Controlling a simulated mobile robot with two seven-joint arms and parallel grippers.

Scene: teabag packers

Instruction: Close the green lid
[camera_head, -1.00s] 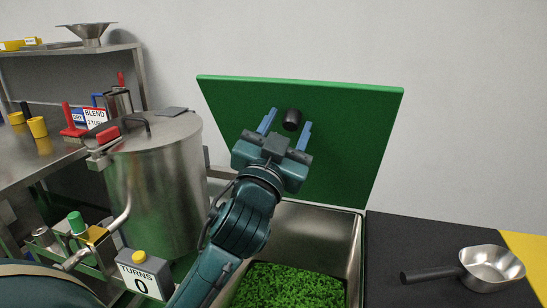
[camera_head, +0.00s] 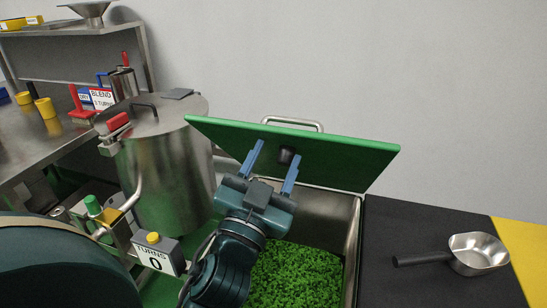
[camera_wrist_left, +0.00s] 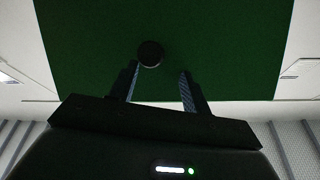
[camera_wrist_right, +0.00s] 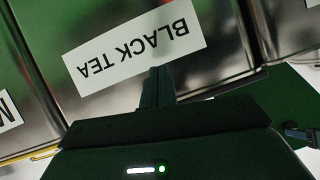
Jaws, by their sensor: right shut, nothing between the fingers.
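The green lid (camera_head: 340,158) is hinged at the back of a metal bin (camera_head: 352,215) and tilts forward, partly open, over green leaves (camera_head: 295,275). A black knob (camera_head: 287,156) sticks out from its underside. My left gripper (camera_head: 273,168) is open, its blue fingers on either side of the knob and not closed on it. In the left wrist view the knob (camera_wrist_left: 151,53) lies between the open fingers, nearer the left one, against the lid. My right gripper (camera_wrist_right: 162,72) shows only in its own wrist view, shut and empty, before a metal bin labelled BLACK TEA (camera_wrist_right: 135,45).
A steel drum (camera_head: 165,150) with a crank and a TURNS counter (camera_head: 156,255) stand left of the bin. A metal scoop (camera_head: 478,252) lies on the dark counter (camera_head: 430,275) at right. A metal shelf (camera_head: 80,62) stands at the back left.

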